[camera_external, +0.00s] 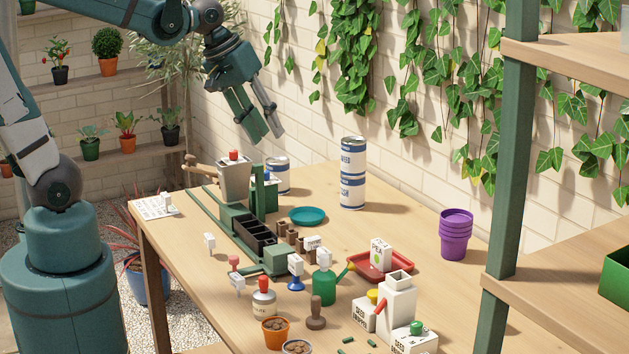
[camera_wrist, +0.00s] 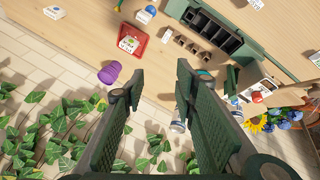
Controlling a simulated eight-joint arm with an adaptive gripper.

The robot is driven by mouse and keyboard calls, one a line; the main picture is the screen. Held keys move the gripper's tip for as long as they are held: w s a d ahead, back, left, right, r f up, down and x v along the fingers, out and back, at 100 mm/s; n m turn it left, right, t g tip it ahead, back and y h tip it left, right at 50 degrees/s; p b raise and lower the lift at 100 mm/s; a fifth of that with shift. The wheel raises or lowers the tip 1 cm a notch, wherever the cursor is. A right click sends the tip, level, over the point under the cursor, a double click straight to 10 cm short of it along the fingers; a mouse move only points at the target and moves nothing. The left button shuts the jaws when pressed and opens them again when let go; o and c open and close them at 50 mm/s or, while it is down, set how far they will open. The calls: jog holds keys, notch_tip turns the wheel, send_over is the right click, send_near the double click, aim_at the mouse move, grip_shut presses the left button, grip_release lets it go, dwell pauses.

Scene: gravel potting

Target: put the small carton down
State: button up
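A small white carton (camera_external: 381,254) with a green print stands upright on the red tray (camera_external: 408,268) in the middle of the table. In the wrist view the carton (camera_wrist: 128,44) also shows on the tray (camera_wrist: 137,33). My gripper (camera_external: 266,132) is high above the table's far left part, well apart from the carton and tray. In the wrist view my gripper (camera_wrist: 160,70) has its two fingers spread wide, with nothing between them. Other white boxes with lettering, a seed box (camera_external: 364,314) and another (camera_external: 414,341), stand near the front.
Stacked blue-white cans (camera_external: 352,172) stand near the wall. Purple pots (camera_external: 456,234) stand at the right edge. A green planter with black cells (camera_external: 254,231), a teal saucer (camera_external: 307,215) and a green watering can (camera_external: 324,288) crowd the middle. Bare table lies between saucer and purple pots.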

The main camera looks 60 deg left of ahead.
jog(key=s+a+m+t, duration=0.1)
jog(key=s+m, duration=0.1)
jog(key=s, duration=0.3)
jog(key=s+a+m+t+y, duration=0.1)
jog(key=s+a+m, duration=0.1)
jog(key=s+m, duration=0.1)
jog(key=shift+s+a+f+m, duration=0.15)
jog(key=shift+s+a+m, duration=0.15)
jog(key=shift+s, duration=0.55)
